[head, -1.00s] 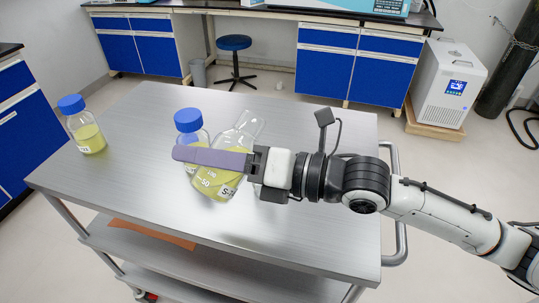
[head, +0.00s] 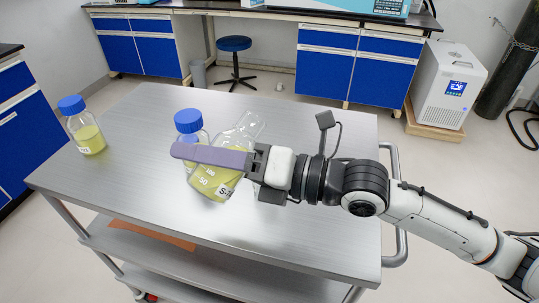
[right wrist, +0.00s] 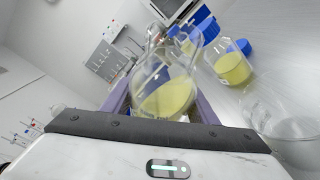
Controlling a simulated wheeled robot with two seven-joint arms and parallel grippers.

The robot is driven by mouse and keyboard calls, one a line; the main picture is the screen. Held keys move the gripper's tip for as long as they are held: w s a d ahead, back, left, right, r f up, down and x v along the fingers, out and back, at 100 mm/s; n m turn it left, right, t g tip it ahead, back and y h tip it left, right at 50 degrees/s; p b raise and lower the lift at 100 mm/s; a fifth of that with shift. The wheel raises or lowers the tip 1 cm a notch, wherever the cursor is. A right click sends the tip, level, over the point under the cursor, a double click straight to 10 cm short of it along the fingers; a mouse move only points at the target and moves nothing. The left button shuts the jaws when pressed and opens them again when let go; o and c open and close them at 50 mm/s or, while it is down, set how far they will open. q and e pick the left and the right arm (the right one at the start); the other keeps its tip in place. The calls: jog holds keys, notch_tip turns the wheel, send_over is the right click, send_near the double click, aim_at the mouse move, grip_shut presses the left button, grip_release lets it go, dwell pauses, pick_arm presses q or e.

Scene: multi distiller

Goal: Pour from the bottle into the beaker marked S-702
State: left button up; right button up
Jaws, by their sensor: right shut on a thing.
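My right gripper (head: 215,160) is shut on a clear flask (head: 208,183) holding yellow liquid, with marks such as 50 and a partly hidden label starting "S-7". The flask is tilted, its neck leaning up and right in the head view. In the right wrist view the flask (right wrist: 168,92) sits between the purple fingers. A blue-capped bottle (head: 189,122) with yellow liquid stands just behind it, partly covered. Another blue-capped bottle (head: 88,133) stands at the table's left. An empty-looking clear glass vessel (right wrist: 285,125) stands at the right in the right wrist view. My left gripper is out of view.
The steel cart top (head: 130,185) is mostly clear at the front and at the back right. A handle (head: 402,225) runs along its right side. A stool (head: 234,45), blue cabinets and a white chiller unit (head: 450,85) stand beyond it.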

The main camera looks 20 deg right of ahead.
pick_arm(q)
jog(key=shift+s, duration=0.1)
pick_arm(e)
jog(key=shift+a+r, duration=0.1)
jog(key=shift+r, duration=0.3)
pick_arm(q)
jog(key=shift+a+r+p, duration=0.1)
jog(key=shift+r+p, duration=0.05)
jog(key=shift+p, duration=0.15)
pick_arm(e)
jog(key=shift+r+m, duration=0.25)
jog(key=shift+m, duration=0.25)
jog(key=shift+f+y, duration=0.1)
jog(key=shift+y, duration=0.2)
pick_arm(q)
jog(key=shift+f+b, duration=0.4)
pick_arm(e)
jog(key=shift+a+f, duration=0.1)
jog(key=shift+f, duration=0.25)
pick_arm(q)
jog(key=shift+b, duration=0.3)
pick_arm(e)
jog(key=shift+f+m, duration=0.3)
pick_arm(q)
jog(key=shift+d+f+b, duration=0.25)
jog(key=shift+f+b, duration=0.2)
pick_arm(e)
jog(key=shift+s+f, duration=0.1)
jog(key=shift+f, duration=0.45)
